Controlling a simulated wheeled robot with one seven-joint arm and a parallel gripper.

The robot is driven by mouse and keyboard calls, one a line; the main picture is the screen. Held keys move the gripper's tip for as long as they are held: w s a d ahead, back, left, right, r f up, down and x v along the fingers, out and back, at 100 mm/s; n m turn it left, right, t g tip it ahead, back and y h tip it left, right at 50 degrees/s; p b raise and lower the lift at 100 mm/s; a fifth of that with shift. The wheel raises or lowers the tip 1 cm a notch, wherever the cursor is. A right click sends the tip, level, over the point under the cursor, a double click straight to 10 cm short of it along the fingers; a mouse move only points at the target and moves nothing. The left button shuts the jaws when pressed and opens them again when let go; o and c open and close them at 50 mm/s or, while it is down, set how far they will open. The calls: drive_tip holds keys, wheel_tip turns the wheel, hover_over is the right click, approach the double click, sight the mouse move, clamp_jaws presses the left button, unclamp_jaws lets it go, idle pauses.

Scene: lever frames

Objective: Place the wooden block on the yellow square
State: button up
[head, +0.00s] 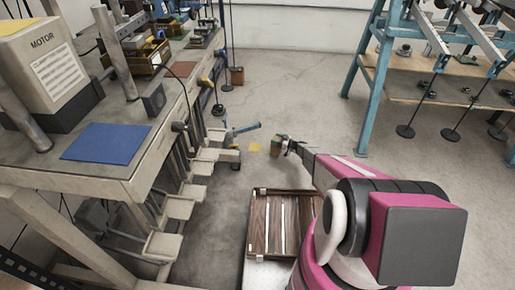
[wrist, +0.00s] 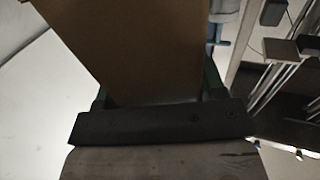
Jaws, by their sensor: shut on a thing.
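The wooden block (head: 276,149) is small and brown in the head view, at the end of my outstretched arm. My gripper (head: 284,143) is shut on it. In the wrist view the block (wrist: 140,45) fills the upper middle, between the two fingers of my gripper (wrist: 157,93). The yellow square (head: 255,147) is a small flat patch in the head view, just left of the block. The head view does not clearly show how high the block is above the floor. The square cannot be made out in the wrist view.
A workbench with levers and pale pedals (head: 180,208) stands on the left, with a blue lever (head: 243,128) reaching towards the square. A wooden slatted tray (head: 260,225) lies in front. A blue-legged frame (head: 367,85) stands back right. The floor behind the square is clear.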

drive_tip(key=shift+w+d+f, duration=0.1)
drive_tip(key=shift+w+d, duration=0.1)
drive_tip(key=shift+w, duration=0.1)
drive_tip(key=f+x, duration=0.1)
drive_tip(key=x, duration=1.6)
drive_tip(key=shift+w+a+f, duration=0.15)
drive_tip(key=shift+w+f, duration=0.1)
drive_tip(key=shift+f, duration=0.15)
drive_tip(key=o, duration=1.5)
drive_tip(key=shift+c, duration=0.2)
